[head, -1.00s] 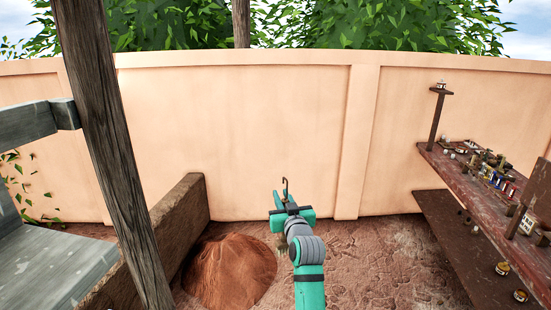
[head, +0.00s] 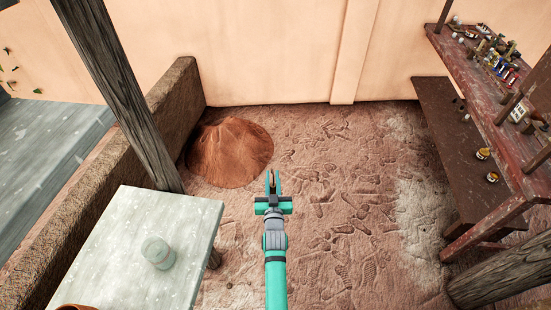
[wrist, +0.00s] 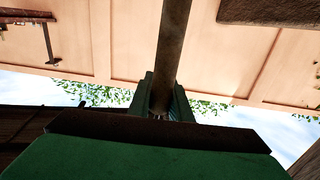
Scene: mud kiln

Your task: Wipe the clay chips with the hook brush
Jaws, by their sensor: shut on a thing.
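My gripper (head: 273,184) reaches forward in the middle of the head view. It is shut on the hook brush, whose brown shaft (wrist: 172,50) runs up between the two green fingers in the wrist view. In the head view only a thin, dark brown sliver of it shows at the fingertips, and its bristles cannot be made out. I cannot make out any clay chips in either view.
A pale table (head: 125,235) with a glass jar (head: 158,253) stands at the lower left, beside a wooden post (head: 120,85). A reddish earth mound (head: 230,152) lies ahead near a low wall (head: 165,115). A cluttered shelf (head: 465,75) stands right. Floor between is open.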

